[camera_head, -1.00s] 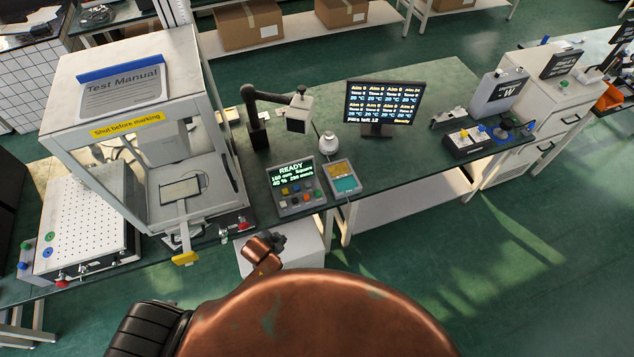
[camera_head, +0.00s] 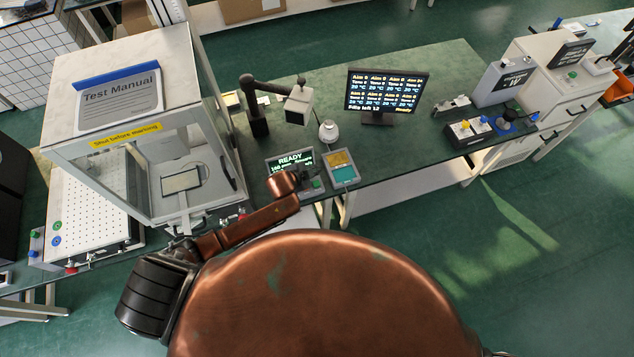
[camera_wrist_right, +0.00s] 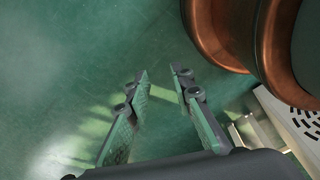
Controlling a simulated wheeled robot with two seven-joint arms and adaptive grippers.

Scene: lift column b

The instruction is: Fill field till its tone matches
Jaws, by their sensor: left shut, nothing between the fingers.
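A plate (camera_head: 181,181) lies inside the open-fronted cabinet (camera_head: 110,160), which is labelled "Shut before marking". A control box (camera_head: 289,160) reads "READY"; my copper left arm covers its lower part and buttons. The monitor (camera_head: 385,92) lists several "Aim 0" entries with tone values and 20 °C. My left gripper (camera_head: 178,247) is shut and empty, low in front of the cabinet by its front handle. I cannot tell whether it touches the handle. My right gripper (camera_wrist_right: 159,75) is open and empty above the green floor in the right wrist view; it is not discernible in the head view.
A pad with orange and teal panels (camera_head: 342,168) sits right of the control box. A black-armed device (camera_head: 298,105) and a small white knob-topped object (camera_head: 328,131) stand behind. A perforated-top unit (camera_head: 85,205) is at left.

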